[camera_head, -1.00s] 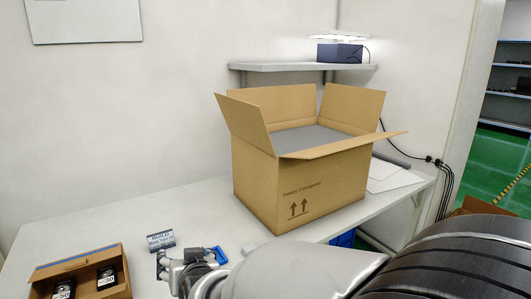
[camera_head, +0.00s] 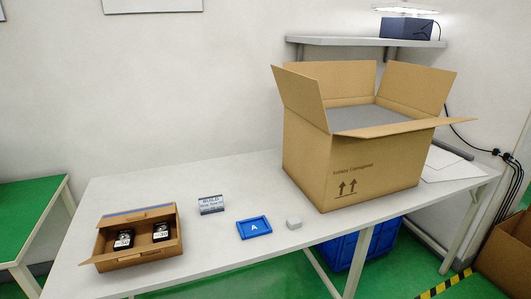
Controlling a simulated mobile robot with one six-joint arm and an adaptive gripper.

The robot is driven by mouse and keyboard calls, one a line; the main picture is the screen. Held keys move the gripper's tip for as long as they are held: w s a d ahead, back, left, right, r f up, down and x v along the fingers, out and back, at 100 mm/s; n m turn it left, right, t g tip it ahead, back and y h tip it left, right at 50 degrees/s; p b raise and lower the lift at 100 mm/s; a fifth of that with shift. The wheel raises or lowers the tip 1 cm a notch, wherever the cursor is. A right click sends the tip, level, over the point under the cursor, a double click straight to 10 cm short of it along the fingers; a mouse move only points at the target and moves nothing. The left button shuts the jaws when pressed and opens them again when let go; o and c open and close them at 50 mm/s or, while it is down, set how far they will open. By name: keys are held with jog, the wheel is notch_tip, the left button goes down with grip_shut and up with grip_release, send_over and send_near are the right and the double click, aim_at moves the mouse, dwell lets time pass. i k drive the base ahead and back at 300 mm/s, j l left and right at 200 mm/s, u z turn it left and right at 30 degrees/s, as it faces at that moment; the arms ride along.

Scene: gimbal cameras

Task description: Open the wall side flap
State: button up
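A large cardboard box (camera_head: 365,170) stands on the white table against the wall. Its wall side flap (camera_head: 338,80) stands up at the back. The left flap (camera_head: 300,97) and the right flap (camera_head: 418,86) also stand up, leaning outward. The near flap (camera_head: 405,127) is folded outward, roughly level. A flat grey surface (camera_head: 365,117) fills the opening just below the rim. My gripper is not in view now.
A shelf (camera_head: 365,41) hangs above the box. A blue crate (camera_head: 355,245) is below the table.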

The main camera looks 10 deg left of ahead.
aim_at(137, 214)
jog(key=u, duration=1.75)
